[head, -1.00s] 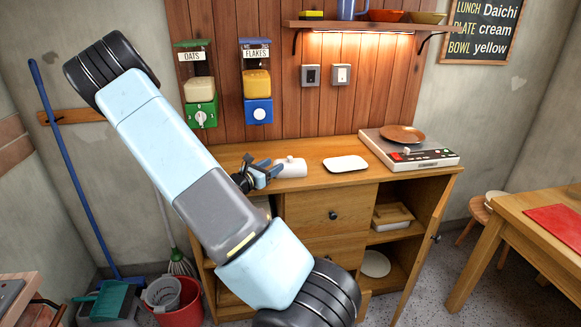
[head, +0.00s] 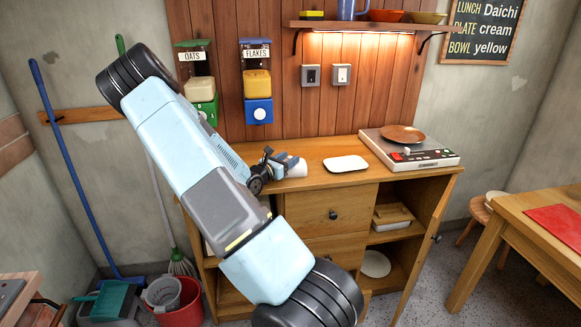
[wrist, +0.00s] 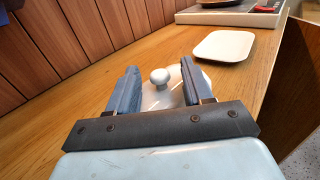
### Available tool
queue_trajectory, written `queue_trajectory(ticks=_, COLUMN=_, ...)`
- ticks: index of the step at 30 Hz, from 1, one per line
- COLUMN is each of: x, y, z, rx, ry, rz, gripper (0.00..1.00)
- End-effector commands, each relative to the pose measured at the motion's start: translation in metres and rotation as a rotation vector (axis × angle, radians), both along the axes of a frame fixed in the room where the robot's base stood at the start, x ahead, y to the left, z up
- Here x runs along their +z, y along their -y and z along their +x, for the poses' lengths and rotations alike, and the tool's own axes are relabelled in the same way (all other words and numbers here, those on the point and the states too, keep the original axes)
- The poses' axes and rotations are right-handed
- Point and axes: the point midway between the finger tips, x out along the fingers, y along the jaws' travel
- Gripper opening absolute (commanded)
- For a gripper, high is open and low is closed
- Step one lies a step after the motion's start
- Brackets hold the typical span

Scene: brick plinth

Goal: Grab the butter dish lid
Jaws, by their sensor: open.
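The butter dish lid (head: 298,171) is white with a round knob and sits on the wooden counter, partly hidden behind my gripper (head: 282,163) in the head view. In the wrist view the lid (wrist: 163,98) lies between the two blue fingers of my gripper (wrist: 160,72), with its knob upright. The fingers are open, one on each side of the lid; I cannot tell whether they touch it. A white shallow dish (head: 346,163) lies on the counter to the right of the lid, and it also shows in the wrist view (wrist: 224,46).
A scale-like appliance (head: 428,154) with a brown plate (head: 403,134) stands at the counter's right. The oats (head: 195,70) and flakes (head: 257,80) dispensers hang on the plank wall behind. The cabinet door (head: 432,232) below is open.

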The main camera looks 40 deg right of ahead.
Motion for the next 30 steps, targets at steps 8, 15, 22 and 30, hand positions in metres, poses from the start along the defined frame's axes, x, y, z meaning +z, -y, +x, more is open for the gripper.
queue_trajectory(ticks=8, x=0.0001, y=-0.0002, z=-0.0001, rx=0.000, ry=0.000, rz=0.000, gripper=0.31)
queue_trajectory(ticks=15, x=0.0001, y=-0.0003, z=-0.0001, rx=0.000, ry=0.000, rz=0.000, gripper=0.08)
queue_trajectory(ticks=22, x=0.0002, y=-0.0003, z=-0.0001, rx=0.000, ry=0.000, rz=0.000, gripper=0.00)
queue_trajectory(ticks=30, x=0.0013, y=-0.0002, z=-0.0001, rx=0.000, ry=0.001, rz=-0.001, gripper=0.00)
